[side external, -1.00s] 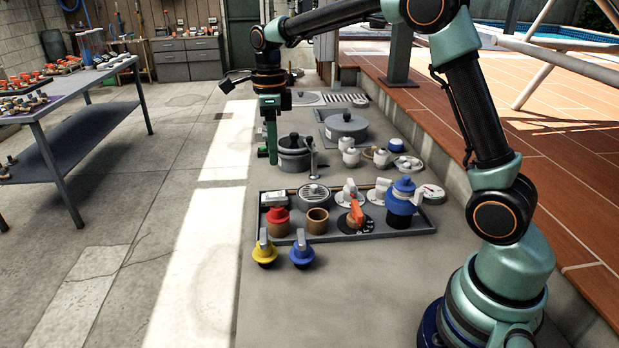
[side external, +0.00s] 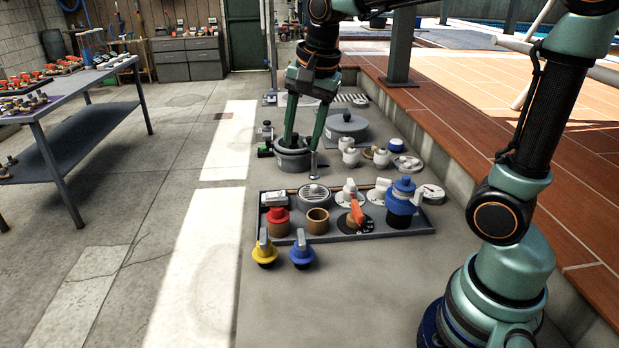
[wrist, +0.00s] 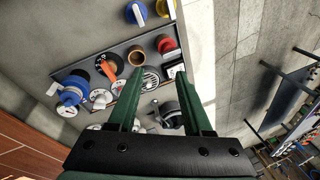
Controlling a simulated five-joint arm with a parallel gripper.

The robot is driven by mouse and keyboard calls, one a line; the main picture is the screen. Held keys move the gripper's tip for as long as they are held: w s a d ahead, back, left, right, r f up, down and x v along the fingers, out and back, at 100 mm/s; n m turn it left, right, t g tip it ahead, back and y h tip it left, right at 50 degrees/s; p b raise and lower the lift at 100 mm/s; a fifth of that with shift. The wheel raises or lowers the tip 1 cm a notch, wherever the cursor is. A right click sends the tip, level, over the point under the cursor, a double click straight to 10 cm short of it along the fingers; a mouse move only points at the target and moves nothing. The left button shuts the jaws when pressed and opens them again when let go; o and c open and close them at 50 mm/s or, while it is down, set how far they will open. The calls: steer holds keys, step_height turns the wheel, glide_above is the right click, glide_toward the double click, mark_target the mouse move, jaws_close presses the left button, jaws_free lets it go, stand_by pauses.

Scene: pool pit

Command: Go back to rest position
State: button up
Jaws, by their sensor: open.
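My gripper (side external: 302,147) is open, with its two green fingers apart and pointing down. In the side external view the fingers overlap the grey pot (side external: 291,166) on the ledge; I cannot tell how high they are above it or whether they touch it. In the wrist view my gripper (wrist: 160,70) shows nothing held between the fingertips, and a dark round pot-like thing (wrist: 170,117) lies beyond, between the fingers.
A grey tray (side external: 390,236) holds a red-capped part, a tan cup, an orange-handled valve and a blue valve. Yellow (side external: 264,253) and blue (side external: 301,255) knobs lie before it. A lidded pot (side external: 346,128) stands behind. The near ledge is clear.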

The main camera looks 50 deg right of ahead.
steer(key=s+f+n+t, duration=0.2)
steer(key=s+n, duration=0.7)
steer(key=n, duration=0.4)
steer(key=shift+a+n+t, duration=0.3)
steer(key=shift+a+t, duration=0.1)
steer(key=shift+a, duration=0.05)
